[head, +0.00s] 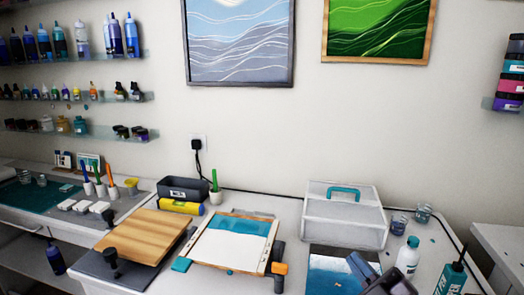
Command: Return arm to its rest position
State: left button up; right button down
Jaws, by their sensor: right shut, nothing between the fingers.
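My right gripper (364,267) shows at the bottom edge, right of centre, as a dark grey shape. It is shut with nothing between its fingers. It is in front of a blue-and-white panel (328,280) and hides part of it. Whether it touches the panel cannot be told. My left gripper is not in view.
A white lidded box (342,222) with a teal handle stands behind the right gripper. A white bottle (408,257) and a dark teal bottle (452,277) stand to its right. A wood-framed teal-and-white panel (232,247) and a wooden board (148,236) lie left.

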jog(key=s+d+f+m+g+h, duration=0.55)
jog(key=d+f+m+h, duration=0.45)
jog(key=f+m+h, duration=0.2)
jog(key=s+f+m+g, duration=0.2)
jog(key=s+f+g, duration=0.3)
jog(key=s, duration=0.4)
jog(key=s+f+m+g, duration=0.1)
jog(key=s+f+g, duration=0.4)
jog(key=s, duration=0.4)
jog(key=w+f+t+y, duration=0.1)
jog(key=w+f+t, duration=0.6)
jog(key=f, duration=0.3)
jog(key=shift+w+f+n+t+y, duration=0.15)
jog(key=shift+f+n+t+y, duration=0.2)
jog(key=shift+t, duration=0.2)
